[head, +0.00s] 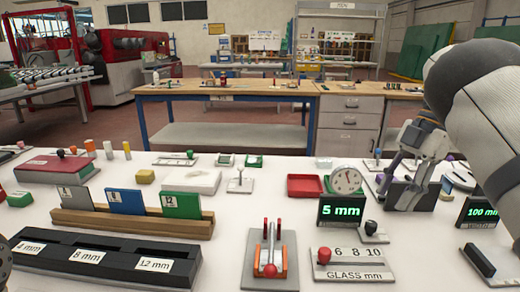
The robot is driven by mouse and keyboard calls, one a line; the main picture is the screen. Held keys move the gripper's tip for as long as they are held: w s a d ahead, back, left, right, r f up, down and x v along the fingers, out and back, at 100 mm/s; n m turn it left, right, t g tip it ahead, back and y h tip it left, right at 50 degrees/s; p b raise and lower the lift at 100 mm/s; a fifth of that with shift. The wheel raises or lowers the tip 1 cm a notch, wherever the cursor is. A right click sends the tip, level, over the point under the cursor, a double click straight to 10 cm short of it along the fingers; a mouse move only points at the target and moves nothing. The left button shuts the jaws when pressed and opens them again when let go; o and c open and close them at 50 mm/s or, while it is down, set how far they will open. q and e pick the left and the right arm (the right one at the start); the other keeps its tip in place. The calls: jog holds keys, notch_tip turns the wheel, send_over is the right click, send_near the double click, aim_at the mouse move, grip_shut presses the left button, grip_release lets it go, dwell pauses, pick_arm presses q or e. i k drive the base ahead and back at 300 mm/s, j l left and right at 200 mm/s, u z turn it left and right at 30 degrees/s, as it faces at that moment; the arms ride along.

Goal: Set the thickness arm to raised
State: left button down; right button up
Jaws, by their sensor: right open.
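The display reading 5 mm (341,210) stands on the white table, right of centre. Beside it is a small lever with a black knob (371,227) on a light base; it looks like the thickness arm, but I cannot be sure of that or read its position. My right gripper (399,192) is open and empty, fingers pointing down, to the right of and beyond this lever. It hides part of the table behind it.
A round dial (346,180) stands behind the display. A 100 min display (480,212) is at right.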

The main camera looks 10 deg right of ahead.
aim_at(271, 271)
jog(key=k, duration=1.45)
